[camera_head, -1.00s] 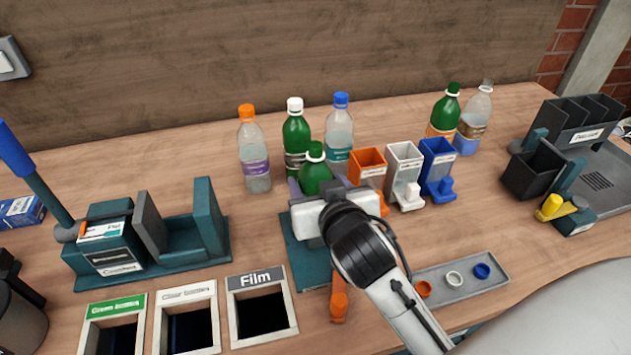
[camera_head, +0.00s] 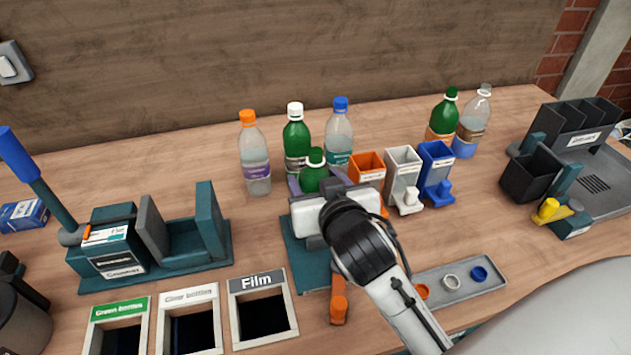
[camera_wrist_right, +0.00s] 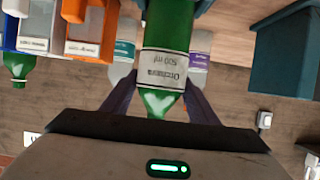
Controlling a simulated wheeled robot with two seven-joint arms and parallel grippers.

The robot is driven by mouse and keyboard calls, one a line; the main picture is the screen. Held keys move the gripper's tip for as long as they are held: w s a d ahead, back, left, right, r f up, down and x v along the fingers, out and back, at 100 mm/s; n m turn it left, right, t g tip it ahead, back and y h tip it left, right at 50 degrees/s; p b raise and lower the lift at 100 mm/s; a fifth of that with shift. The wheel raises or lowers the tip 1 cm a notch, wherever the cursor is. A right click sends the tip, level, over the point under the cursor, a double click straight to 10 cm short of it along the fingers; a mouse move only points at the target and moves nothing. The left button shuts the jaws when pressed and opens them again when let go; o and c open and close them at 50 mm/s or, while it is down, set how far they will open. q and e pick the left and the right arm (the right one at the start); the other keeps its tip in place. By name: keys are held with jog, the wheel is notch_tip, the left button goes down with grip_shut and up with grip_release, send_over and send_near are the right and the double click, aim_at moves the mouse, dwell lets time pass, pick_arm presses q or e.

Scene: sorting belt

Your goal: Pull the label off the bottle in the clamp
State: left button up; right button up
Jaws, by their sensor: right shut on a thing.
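A green bottle (camera_head: 315,180) stands upright at the teal clamp (camera_head: 306,255), which has an orange handle (camera_head: 339,300). My right gripper (camera_head: 322,190) is in front of the bottle and hides its lower part and most of the clamp. In the right wrist view the bottle shows upside down, with a white label (camera_wrist_right: 166,70) around it. The fingers of my right gripper (camera_wrist_right: 163,82) are shut on the label, one on each side of the bottle. The label is still around the bottle. My left gripper is not in view.
Several bottles, including a clear one with a purple label (camera_head: 255,160), stand behind the clamp. Orange (camera_head: 367,170), white (camera_head: 403,175) and blue (camera_head: 437,170) cap bins are close on the right. A film bin (camera_head: 262,310) is at front left, a tray (camera_head: 455,285) at front right.

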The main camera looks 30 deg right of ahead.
aim_at(315, 151)
jog(key=shift+r+p, duration=0.35)
jog(key=shift+r, duration=1.65)
jog(key=shift+r, duration=2.5)
jog(key=shift+r, duration=2.5)
jog(key=shift+r, duration=0.15)
jog(key=shift+r, duration=0.85)
